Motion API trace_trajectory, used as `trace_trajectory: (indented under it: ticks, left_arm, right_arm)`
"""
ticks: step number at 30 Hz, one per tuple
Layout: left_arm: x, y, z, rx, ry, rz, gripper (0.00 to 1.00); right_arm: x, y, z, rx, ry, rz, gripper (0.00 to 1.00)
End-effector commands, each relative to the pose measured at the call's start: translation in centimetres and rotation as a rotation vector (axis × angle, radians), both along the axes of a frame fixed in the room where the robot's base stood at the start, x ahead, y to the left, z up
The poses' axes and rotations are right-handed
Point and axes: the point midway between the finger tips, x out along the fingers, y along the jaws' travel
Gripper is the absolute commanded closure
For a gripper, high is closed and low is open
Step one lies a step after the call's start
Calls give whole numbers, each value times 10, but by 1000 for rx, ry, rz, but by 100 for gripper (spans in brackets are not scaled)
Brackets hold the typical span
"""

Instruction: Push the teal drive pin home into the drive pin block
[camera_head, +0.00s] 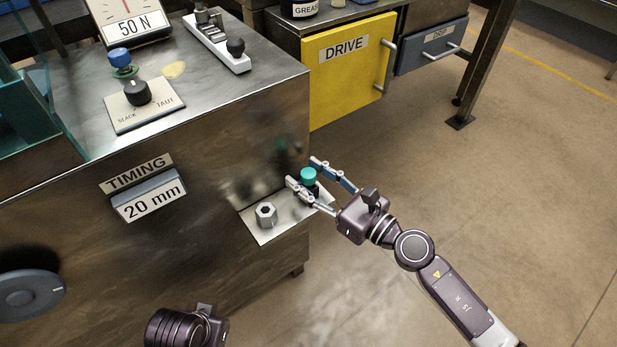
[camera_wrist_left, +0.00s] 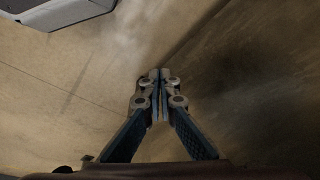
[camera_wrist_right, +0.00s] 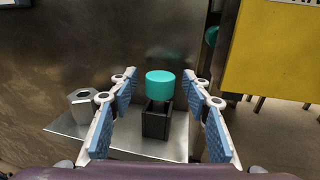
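The teal drive pin (camera_head: 308,175) stands upright on the dark drive pin block (camera_wrist_right: 156,121), its teal head (camera_wrist_right: 160,84) raised above the block's top. The block sits on a metal shelf on the machine's front. My right gripper (camera_head: 304,172) is open, with one finger on each side of the pin; in the right wrist view the fingers (camera_wrist_right: 156,84) show gaps to the pin on both sides. My left gripper (camera_wrist_left: 160,76) shows in the left wrist view with its fingertips together and nothing seen between them.
A grey hex nut-like post (camera_head: 266,215) stands on the metal shelf (camera_head: 286,223) left of the block. The machine's front wall rises behind the shelf. A yellow DRIVE door (camera_head: 345,85) is to the right. Floor to the right is clear.

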Motion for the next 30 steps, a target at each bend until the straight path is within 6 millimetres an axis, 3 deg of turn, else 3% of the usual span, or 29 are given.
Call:
trace_trajectory:
  ticks: [1, 12, 25, 30]
  left_arm:
    - [0, 0, 0, 0, 0, 0, 100]
    - [0, 0, 0, 0, 0, 1, 100]
    - [1, 0, 0, -1, -3, 1, 100]
    - [1, -1, -22, 0, 13, -2, 100]
  right_arm:
    - [0, 0, 0, 0, 0, 0, 62]
    - [0, 0, 0, 0, 0, 0, 100]
    - [2, -2, 4, 0, 0, 0, 100]
    - [5, -5, 12, 0, 0, 0, 100]
